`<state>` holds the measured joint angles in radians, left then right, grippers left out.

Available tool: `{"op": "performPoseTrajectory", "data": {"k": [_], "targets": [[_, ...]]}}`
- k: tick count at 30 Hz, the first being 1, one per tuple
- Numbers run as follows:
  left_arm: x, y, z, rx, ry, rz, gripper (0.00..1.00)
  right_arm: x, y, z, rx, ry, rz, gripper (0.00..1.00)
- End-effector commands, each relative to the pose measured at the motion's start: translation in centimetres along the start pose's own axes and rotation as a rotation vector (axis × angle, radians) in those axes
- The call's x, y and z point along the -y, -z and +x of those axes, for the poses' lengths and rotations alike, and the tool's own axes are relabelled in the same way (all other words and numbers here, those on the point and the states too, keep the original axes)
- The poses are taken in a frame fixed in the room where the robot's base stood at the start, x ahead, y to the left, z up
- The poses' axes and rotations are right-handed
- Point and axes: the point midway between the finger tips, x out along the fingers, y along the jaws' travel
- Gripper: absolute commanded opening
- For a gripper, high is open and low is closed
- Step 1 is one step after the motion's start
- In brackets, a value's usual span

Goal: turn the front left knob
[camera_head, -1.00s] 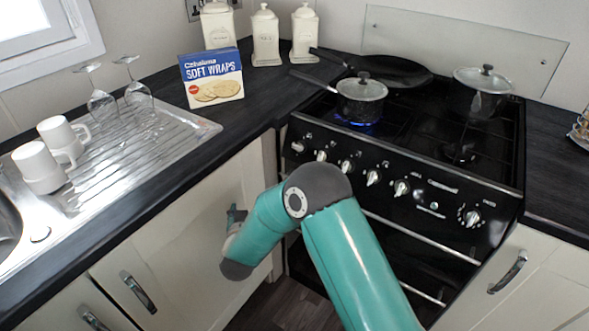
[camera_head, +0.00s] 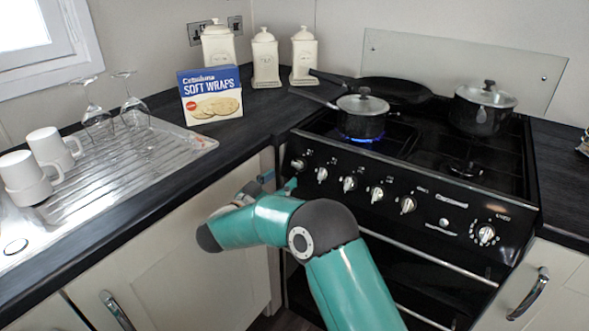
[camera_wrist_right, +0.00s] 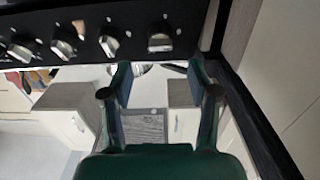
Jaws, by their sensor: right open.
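The black cooker's front panel carries a row of silver knobs, including the leftmost knob (camera_head: 298,164) and its neighbour (camera_head: 321,174). Which one is labelled front left cannot be read. My right gripper (camera_head: 281,184) is open and empty, just below the left end of the row, partly hidden by its own wrist. In the right wrist view its two fingers (camera_wrist_right: 158,78) are spread apart, and the end knob (camera_wrist_right: 162,40) lies beyond the tips, between their lines. The fingers appear apart from it. My left gripper is out of view.
A lidded saucepan (camera_head: 362,118) stands over a blue flame at the front left burner. A frying pan (camera_head: 396,91) and another pot (camera_head: 482,108) stand behind. The oven handle rail (camera_head: 430,258) runs below the knobs. The worktop edge (camera_wrist_right: 262,122) is close beside the right finger.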

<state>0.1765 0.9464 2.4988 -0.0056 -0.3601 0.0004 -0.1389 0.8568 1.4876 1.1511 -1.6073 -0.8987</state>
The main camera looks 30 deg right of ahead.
Motion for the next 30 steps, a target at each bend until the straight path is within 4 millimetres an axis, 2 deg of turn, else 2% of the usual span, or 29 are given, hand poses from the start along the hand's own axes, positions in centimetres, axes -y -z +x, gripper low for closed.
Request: {"op": "performPoseTrajectory", "data": {"k": [3,10,15,24,26,30], "targets": [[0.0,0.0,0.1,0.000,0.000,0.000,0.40,-0.1,0.0,2.7,-0.001,-0.004,0.001,0.60],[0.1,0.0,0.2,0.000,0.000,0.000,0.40,0.0,-0.1,6.2,0.001,-0.001,0.000,0.60],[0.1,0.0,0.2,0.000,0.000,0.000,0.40,0.0,-0.1,7.3,0.000,0.001,0.000,0.60],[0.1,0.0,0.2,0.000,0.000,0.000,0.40,0.0,0.0,7.5,0.000,0.001,0.000,0.60],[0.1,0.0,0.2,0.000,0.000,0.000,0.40,0.0,0.0,7.5,0.000,0.001,0.000,0.52],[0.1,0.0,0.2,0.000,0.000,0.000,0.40,0.0,0.0,7.5,0.000,0.000,0.000,0.28]]}}
